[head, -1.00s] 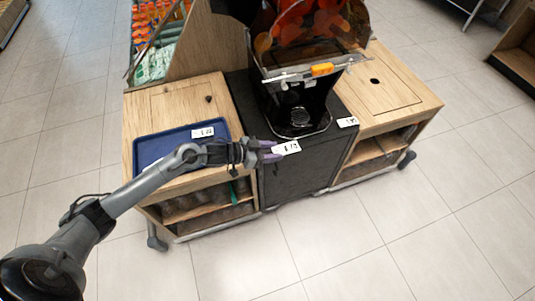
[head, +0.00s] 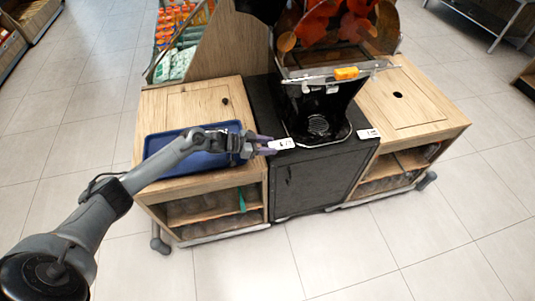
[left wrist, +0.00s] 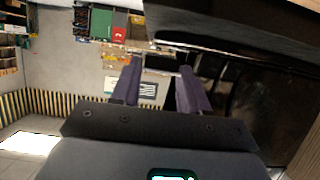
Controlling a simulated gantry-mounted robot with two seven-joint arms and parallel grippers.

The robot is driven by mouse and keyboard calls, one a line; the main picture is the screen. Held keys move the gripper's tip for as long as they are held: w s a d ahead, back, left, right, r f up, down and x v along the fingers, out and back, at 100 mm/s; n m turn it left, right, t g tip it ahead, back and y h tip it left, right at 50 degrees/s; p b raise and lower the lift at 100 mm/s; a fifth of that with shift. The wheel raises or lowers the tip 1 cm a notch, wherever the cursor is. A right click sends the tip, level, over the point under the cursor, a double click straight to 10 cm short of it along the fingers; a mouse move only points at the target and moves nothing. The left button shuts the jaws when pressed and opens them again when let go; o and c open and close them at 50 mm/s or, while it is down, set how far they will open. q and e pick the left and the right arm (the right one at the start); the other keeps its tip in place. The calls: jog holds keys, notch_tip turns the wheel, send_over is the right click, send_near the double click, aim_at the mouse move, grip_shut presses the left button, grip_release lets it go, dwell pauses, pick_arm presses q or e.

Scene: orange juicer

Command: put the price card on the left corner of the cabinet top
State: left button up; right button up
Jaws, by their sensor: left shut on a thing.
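My left gripper (head: 265,145) has its purple fingers shut on a small white price card (head: 281,144). The card is at the front left corner of the black cabinet top (head: 262,98), by the juicer's base; I cannot tell whether it touches the top. In the left wrist view the card (left wrist: 148,90) shows between the fingers of the gripper (left wrist: 160,65). A second white price card (head: 368,134) lies at the right front of the black top. My right gripper is not in view.
The black juicer (head: 318,105) stands on the cabinet, close behind the held card. A blue tray (head: 160,172) lies on the left wooden cabinet under my left arm. The right wooden cabinet top (head: 408,88) is clear apart from a round hole.

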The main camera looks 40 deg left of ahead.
pick_arm(q)
notch_tip(320, 180, down, 4)
jog(key=shift+b, duration=0.65)
jog(key=shift+f, duration=0.15)
jog(key=o, duration=1.3)
